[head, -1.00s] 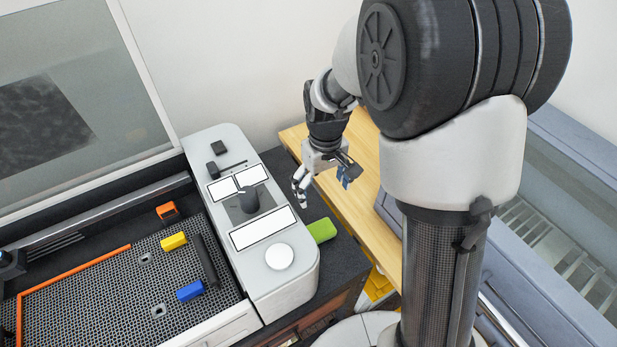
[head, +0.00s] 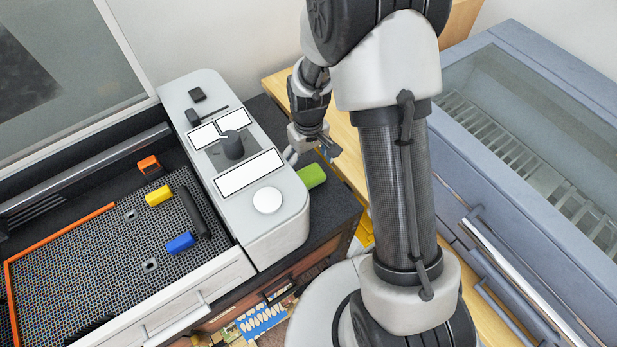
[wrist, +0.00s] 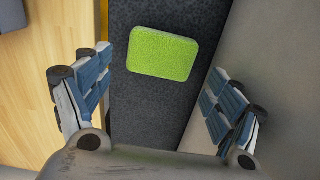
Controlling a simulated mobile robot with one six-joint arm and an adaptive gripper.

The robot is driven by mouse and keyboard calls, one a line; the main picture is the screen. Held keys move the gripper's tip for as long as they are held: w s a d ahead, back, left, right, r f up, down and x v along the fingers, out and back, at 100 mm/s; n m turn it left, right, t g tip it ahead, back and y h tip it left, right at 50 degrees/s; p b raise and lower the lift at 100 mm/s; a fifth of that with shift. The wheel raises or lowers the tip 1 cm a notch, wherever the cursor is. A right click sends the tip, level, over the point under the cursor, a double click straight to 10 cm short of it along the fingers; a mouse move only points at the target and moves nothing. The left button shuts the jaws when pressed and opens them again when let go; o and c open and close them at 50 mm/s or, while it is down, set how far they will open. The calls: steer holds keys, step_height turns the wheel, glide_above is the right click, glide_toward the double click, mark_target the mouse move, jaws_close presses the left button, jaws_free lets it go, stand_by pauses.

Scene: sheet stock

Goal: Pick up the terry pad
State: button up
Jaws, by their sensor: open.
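The terry pad is a bright green, fuzzy, rounded rectangle with a pale edge. In the wrist view the terry pad (wrist: 163,53) lies flat on a dark speckled surface (wrist: 150,115), ahead of and between my fingers. In the head view the terry pad (head: 312,176) lies just right of the grey machine's control panel. My gripper (wrist: 157,105) is open and empty, its blue-padded fingers apart on both sides. In the head view my gripper (head: 312,150) is just behind the pad. I cannot tell its exact height above the surface.
The grey control panel (head: 262,238) stands close to the pad's left, its side wall near one finger. A wooden surface (wrist: 50,110) lies on the other side. Yellow (head: 158,196), blue (head: 181,243) and orange (head: 148,165) blocks lie on the machine's perforated bed (head: 90,270).

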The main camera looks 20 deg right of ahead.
mark_target(309, 174)
step_height(309, 174, down, 4)
steer(key=shift+s+f+b, duration=0.15)
steer(key=shift+f+b, duration=0.1)
steer(key=shift+b, duration=0.4)
steer(key=shift+r, duration=0.1)
steer(key=shift+c, duration=0.6)
steer(key=c, duration=0.6)
steer(key=shift+r, duration=0.1)
